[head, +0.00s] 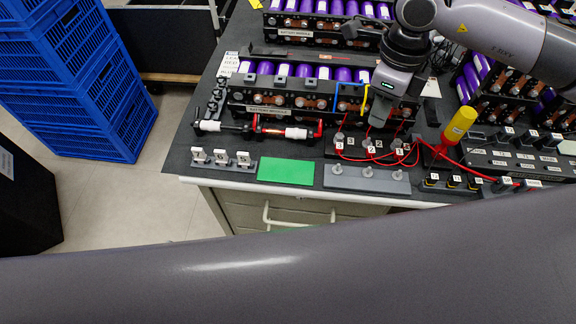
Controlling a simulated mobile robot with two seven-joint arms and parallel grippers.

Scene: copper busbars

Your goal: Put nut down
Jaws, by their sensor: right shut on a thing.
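My right gripper (379,112) reaches in from the upper right and points down at the front of the battery module (300,100), above the numbered block with red leads. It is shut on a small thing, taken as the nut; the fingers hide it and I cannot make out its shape. A grey tray (347,183) with several upright pegs, some carrying small metal pieces, lies at the table's front edge, below the gripper in the picture. My left gripper is not in view.
A green mat (288,170) lies left of the grey tray. A black-and-red tool (270,130) lies behind it. A yellow-handled tool (459,125) stands at the right. Loose red leads (430,163) cross the front right. Blue crates (75,80) stand on the floor at the left.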

